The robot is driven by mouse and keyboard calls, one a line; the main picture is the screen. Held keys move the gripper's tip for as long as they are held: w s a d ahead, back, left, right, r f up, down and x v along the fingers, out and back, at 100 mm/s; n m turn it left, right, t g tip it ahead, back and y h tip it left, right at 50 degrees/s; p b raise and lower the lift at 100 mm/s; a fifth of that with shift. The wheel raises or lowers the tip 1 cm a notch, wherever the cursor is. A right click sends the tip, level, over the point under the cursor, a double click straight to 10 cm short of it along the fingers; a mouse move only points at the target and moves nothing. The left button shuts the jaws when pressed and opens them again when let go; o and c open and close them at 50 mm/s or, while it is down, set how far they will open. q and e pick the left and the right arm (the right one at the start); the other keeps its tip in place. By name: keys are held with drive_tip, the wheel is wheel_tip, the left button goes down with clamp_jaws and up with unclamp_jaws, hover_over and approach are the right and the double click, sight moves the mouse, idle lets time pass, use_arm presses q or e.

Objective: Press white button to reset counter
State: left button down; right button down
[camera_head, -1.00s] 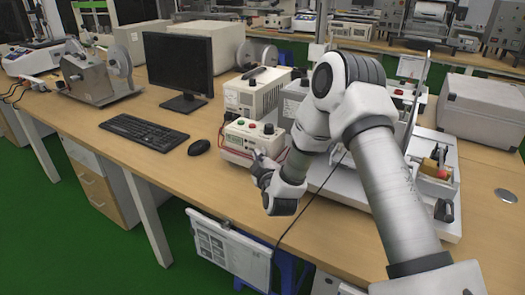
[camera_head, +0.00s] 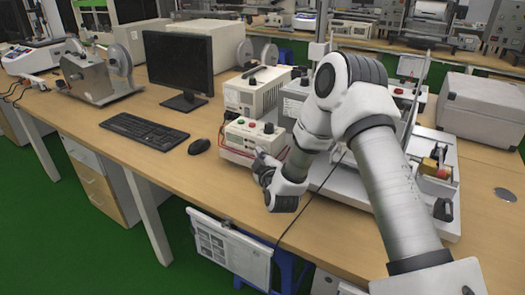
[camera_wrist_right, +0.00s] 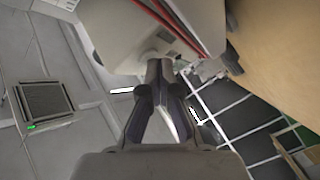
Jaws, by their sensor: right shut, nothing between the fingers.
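The counter box (camera_head: 246,137) is a small cream-coloured box on the front part of the bench, with red and green knobs on top and red leads at its front. My right gripper (camera_head: 260,157) is at the right end of its front, fingers pointing toward it. In the right wrist view the gripper (camera_wrist_right: 164,66) is shut and empty, its tips close to a pale panel (camera_wrist_right: 120,32). A small pale round part shows just beyond the tips; I cannot tell whether it is the white button or whether they touch. My left gripper is not in view.
A larger cream instrument (camera_head: 257,90) stands behind the box. A mouse (camera_head: 199,147), keyboard (camera_head: 144,131) and monitor (camera_head: 179,65) are to the left. A white-based test rig (camera_head: 447,163) stands right of my arm. A black cable hangs over the bench's front edge.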

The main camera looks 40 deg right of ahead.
idle(0.3)
drive_tip(key=shift+s+a, duration=0.3)
drive_tip(key=shift+a, duration=0.4)
drive_tip(key=a, duration=0.1)
drive_tip(key=s+a, duration=0.1)
drive_tip(key=a, duration=0.1)
drive_tip(key=s+a, duration=0.1)
drive_tip(key=shift+a, duration=0.3)
idle(0.6)
